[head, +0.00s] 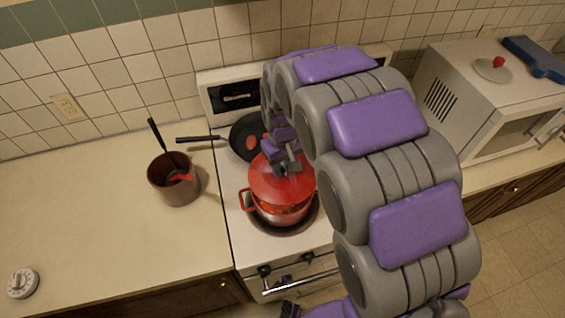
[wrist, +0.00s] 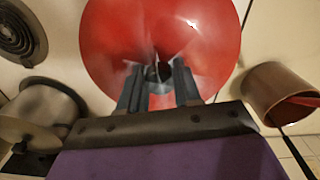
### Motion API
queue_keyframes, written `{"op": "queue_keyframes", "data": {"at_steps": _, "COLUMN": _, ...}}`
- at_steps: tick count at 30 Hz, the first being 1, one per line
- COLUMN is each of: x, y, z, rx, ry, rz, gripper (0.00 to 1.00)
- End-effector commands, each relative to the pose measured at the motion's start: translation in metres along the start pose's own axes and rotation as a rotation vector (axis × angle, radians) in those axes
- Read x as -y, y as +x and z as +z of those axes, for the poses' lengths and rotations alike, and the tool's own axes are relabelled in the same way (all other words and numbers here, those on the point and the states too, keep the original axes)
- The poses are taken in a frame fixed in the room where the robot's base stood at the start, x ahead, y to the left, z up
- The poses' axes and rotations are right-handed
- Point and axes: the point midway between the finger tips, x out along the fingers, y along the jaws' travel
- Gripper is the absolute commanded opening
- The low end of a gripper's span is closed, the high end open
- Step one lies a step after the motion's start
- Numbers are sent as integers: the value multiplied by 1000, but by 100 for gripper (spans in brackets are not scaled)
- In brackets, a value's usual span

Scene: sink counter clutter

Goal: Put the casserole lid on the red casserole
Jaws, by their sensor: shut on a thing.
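The red casserole (head: 281,215) stands on a front burner of the stove, its handle showing at the left. The red casserole lid (head: 268,187) is over the pot's opening in the head view, roughly level. I cannot tell whether its rim touches the pot. My gripper (head: 287,168) is above the lid and shut on its knob. In the wrist view the lid (wrist: 115,40) fills the upper middle, with my gripper's fingertips (wrist: 158,75) at its centre. The lid hides the casserole in that view. My arm covers the stove's right side in the head view.
A dark frying pan (head: 246,140) sits behind the casserole. A brown pot (head: 173,188) with utensils stands on the left counter, near a white timer (head: 22,284). A microwave (head: 480,95) at the right carries a pale lid with a red knob (head: 493,68). The left counter is mostly clear.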

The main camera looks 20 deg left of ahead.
Motion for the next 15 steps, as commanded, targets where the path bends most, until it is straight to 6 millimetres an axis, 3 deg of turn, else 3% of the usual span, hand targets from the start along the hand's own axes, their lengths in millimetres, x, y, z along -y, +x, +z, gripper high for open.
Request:
{"op": "queue_keyframes", "data": {"at_steps": 7, "x": 1, "y": -1, "z": 0, "rx": -1, "ry": 0, "rz": 1, "gripper": 0}}
{"op": "queue_keyframes", "data": {"at_steps": 15, "x": 0, "y": 12, "z": 1, "rx": -2, "ry": 1, "rz": 0, "gripper": 0}}
